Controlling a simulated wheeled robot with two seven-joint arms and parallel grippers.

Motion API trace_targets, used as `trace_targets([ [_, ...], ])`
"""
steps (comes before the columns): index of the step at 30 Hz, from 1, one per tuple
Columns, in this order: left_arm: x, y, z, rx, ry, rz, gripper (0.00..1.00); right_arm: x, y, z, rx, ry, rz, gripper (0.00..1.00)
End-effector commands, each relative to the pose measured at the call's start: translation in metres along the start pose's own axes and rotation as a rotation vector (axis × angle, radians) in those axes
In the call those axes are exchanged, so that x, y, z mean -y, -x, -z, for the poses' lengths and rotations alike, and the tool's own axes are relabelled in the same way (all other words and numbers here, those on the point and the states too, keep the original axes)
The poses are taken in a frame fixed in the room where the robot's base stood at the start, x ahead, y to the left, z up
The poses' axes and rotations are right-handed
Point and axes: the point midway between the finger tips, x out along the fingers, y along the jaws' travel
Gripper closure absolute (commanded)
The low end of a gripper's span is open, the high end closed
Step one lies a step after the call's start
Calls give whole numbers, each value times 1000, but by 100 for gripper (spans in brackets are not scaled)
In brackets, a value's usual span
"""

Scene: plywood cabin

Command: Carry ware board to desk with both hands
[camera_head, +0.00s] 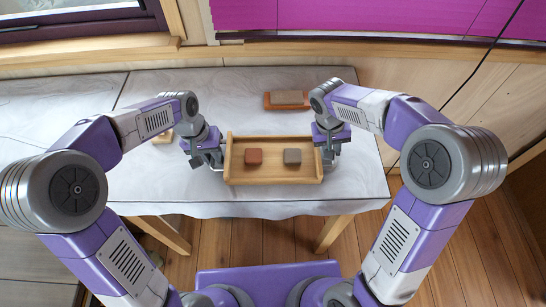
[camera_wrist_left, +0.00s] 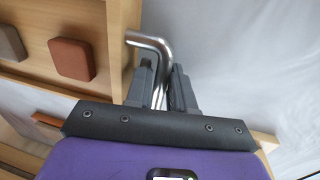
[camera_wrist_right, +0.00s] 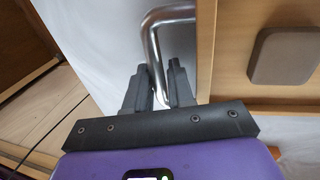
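The ware board (camera_head: 272,141) is a shallow wooden tray with raised walls and a bent metal handle at each end. It is level over the front of the pale-covered table (camera_head: 350,187); I cannot tell whether it touches the top. A red-brown block (camera_head: 253,156) and a grey-brown block (camera_head: 292,156) sit apart inside it. My left gripper (camera_wrist_left: 162,75) has its fingers closed around the left handle (camera_wrist_left: 150,40). My right gripper (camera_wrist_right: 160,75) has its fingers closed around the right handle (camera_wrist_right: 168,15). The fingertips are small in the head view.
A grey block on an orange-brown base (camera_head: 287,100) stands behind the board. A small wooden piece (camera_head: 163,137) is partly hidden by my left arm. A second pale-covered surface (camera_head: 50,110) extends left. A wall and window close off the back; plank floor (camera_head: 270,240) lies in front.

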Motion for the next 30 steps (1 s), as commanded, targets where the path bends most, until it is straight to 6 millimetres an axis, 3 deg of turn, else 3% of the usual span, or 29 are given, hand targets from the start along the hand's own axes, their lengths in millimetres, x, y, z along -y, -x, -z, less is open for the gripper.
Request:
trace_targets([
  [9,0,-2,0,0,1,0,77,0,-3,0,0,0,0,77],
  [14,0,-2,0,0,1,0,100,0,-2,0,0,0,0,100],
  [30,0,1,0,-2,0,0,100,0,1,0,-2,0,0,100],
])
